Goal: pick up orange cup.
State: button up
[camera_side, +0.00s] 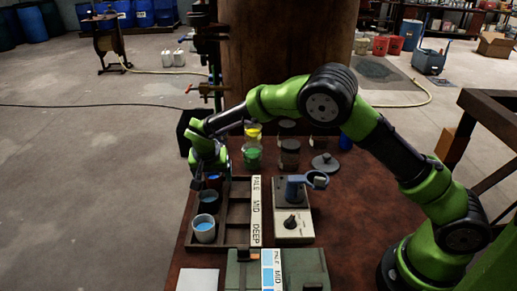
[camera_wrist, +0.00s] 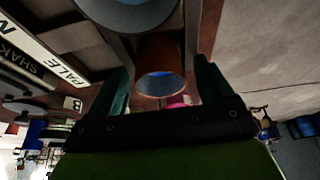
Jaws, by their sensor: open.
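The orange cup (camera_side: 214,181), holding blue liquid, stands at the far end of a row of cups on the left of the table; my arm partly covers it in the side view. My gripper (camera_side: 208,172) is at the cup, low over the row's far end. In the wrist view the orange cup (camera_wrist: 160,53) shows between the two fingers of my open gripper (camera_wrist: 163,72). Whether the fingers touch the cup cannot be told.
A dark cup (camera_side: 208,200) and a white cup (camera_side: 204,230), both with blue liquid, stand nearer in the row. A beige device (camera_side: 293,222) and several jars stand right and behind.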

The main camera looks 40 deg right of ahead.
jog(key=c, duration=1.1)
